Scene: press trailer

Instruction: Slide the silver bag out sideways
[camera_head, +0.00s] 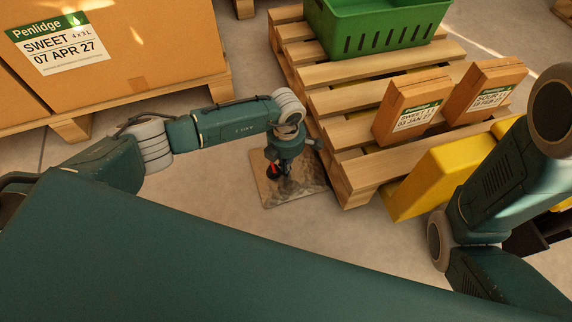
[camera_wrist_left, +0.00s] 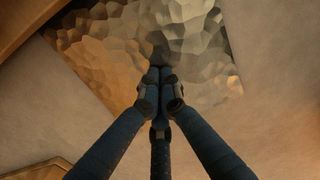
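The silver bag (camera_head: 300,187) is a flat, crinkled, shiny sheet. It lies on the floor against the left side of the wooden pallet, and it fills the upper middle of the left wrist view (camera_wrist_left: 110,62). My left gripper (camera_head: 285,180) points down over the bag. In the left wrist view its fingers (camera_wrist_left: 158,75) meet at their tips over the bag's surface. I see no fold of the bag between them and cannot tell whether the tips touch it. Whether part of the bag lies under the pallet is hidden. My right arm shows at the right, without a clear gripper.
The wooden pallet (camera_head: 345,103) carries a green crate (camera_head: 375,40) and two small cartons (camera_head: 410,107) (camera_head: 485,90). A yellow object (camera_head: 437,173) stands by its near edge. Large cartons (camera_head: 150,50) on another pallet stand upper left. Bare floor (camera_head: 345,240) lies in front of the bag.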

